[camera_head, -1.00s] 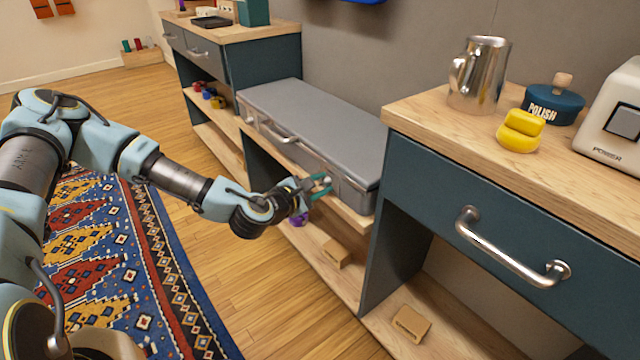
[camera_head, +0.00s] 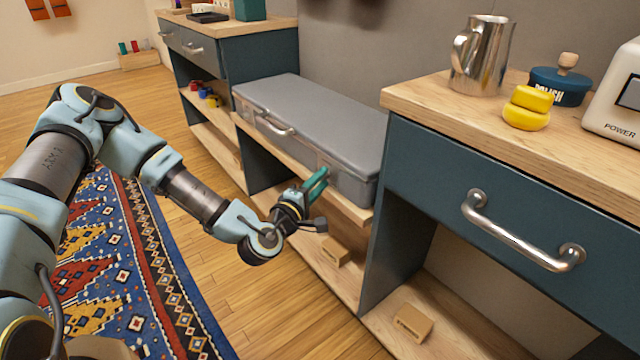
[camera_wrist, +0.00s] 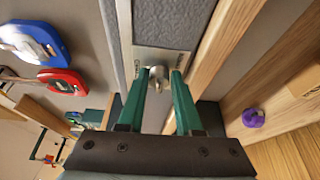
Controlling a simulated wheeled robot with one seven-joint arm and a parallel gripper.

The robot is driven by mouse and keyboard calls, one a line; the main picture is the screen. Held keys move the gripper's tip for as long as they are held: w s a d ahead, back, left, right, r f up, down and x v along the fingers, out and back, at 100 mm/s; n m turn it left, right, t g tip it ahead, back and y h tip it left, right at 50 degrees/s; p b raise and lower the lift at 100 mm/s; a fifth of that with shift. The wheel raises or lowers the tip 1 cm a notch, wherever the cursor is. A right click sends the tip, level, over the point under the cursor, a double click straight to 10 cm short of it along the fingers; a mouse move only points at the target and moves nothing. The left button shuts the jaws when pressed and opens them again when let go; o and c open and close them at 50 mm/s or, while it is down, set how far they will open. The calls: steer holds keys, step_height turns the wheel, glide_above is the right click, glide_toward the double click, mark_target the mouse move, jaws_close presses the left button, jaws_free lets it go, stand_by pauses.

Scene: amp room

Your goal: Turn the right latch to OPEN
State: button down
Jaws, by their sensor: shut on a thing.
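A closed grey case (camera_head: 310,118) lies on the shelf between two cabinets, its front with the handle (camera_head: 275,126) facing my arm. My gripper (camera_head: 316,183) is at the right part of the case's front. In the wrist view my gripper's green fingers (camera_wrist: 158,78) are shut on the right latch (camera_wrist: 157,86), a small metal knob, with one finger on each side. The latch sits on a metal plate (camera_wrist: 150,60) with small lettering that I cannot read. In the head view my fingers hide the latch.
The right cabinet (camera_head: 480,210) stands close to the case's right end. A wooden ledge (camera_head: 345,205) runs below the case front. A purple thing (camera_wrist: 254,117) lies on the lower shelf. Blue (camera_wrist: 32,40) and red (camera_wrist: 60,83) tools show in the wrist view.

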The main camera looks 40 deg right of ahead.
steer(key=shift+f+m, duration=0.1)
steer(key=shift+m, duration=0.2)
stand_by(0.4)
steer(key=c, duration=0.6)
jaws_free()
steer(key=v, duration=1)
steer(key=shift+s+a, duration=0.15)
steer(key=shift+a, duration=0.2)
steer(key=shift+f, duration=0.15)
